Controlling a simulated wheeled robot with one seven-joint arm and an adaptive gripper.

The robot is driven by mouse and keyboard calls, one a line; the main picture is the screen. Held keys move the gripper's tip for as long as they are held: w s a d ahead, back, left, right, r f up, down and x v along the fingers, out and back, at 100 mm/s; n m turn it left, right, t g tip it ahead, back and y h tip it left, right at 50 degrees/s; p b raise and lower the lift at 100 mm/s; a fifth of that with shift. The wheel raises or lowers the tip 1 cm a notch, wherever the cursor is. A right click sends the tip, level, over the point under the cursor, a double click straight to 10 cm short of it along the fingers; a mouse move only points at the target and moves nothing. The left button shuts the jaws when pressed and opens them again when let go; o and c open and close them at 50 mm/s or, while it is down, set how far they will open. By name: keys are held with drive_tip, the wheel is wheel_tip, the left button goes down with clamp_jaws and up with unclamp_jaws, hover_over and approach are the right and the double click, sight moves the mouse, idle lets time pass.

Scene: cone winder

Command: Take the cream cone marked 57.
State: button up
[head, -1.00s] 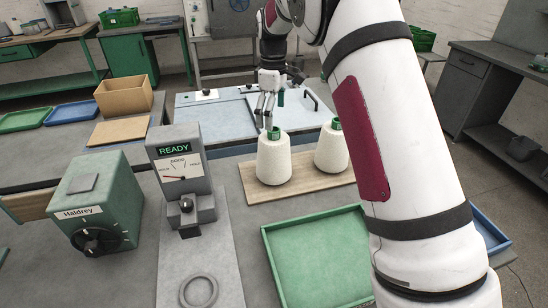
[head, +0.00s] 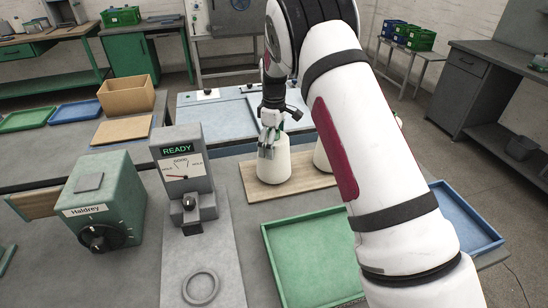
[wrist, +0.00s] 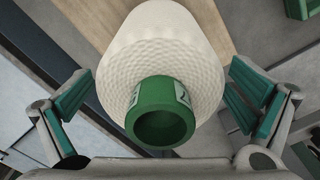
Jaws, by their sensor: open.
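A cream cone (head: 274,166) with a green top stands upright on a wooden board at the middle of the table. In the wrist view, the cone (wrist: 160,50) fills the middle, its green tube end (wrist: 160,112) towards the camera. White marking shows at the tube's edge, too foreshortened to read. My gripper (head: 269,143) is open at the cone's top; in the wrist view, its green-padded fingers (wrist: 160,95) stand on either side of the cone, with gaps visible. A second cream cone (head: 320,157) stands to the right on the board, mostly hidden behind my arm.
The wooden board (head: 262,190) lies under the cones. A green tray (head: 275,262) is in front and a blue tray (head: 462,213) to the right. A gauge reading READY (head: 183,170) and a green Haldrey box (head: 105,205) stand left.

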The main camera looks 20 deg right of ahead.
drive_tip(key=c, duration=1.3)
drive_tip(key=shift+r, duration=0.1)
